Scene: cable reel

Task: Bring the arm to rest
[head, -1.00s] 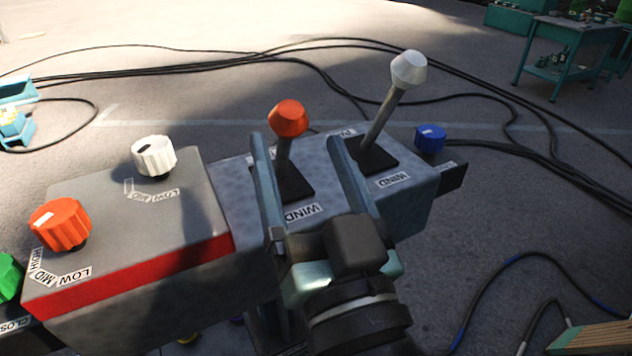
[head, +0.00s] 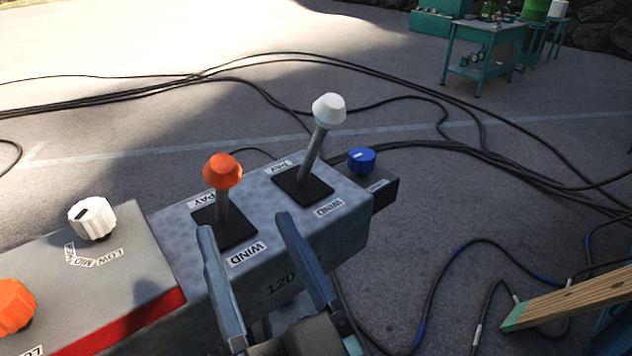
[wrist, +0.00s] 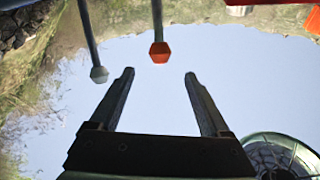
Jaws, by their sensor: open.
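My gripper (head: 245,235) is open and empty in the head view, its two fingers apart in front of the grey control box (head: 340,235). The orange-knobbed lever (head: 222,172) stands on the box just beyond the fingers, upright, with PAY and WIND labels. The white-knobbed lever (head: 328,110) stands to its right and leans right. In the wrist view the open fingers (wrist: 160,85) have nothing between them. The orange knob (wrist: 159,52) and the white knob (wrist: 99,74) show beyond the tips, apart from them.
A white dial (head: 92,218), an orange dial (head: 14,305) and a blue dial (head: 361,160) sit on the console. Black cables (head: 410,105) run over the floor. A wooden plank (head: 570,298) lies at lower right. A teal table (head: 484,50) stands far back.

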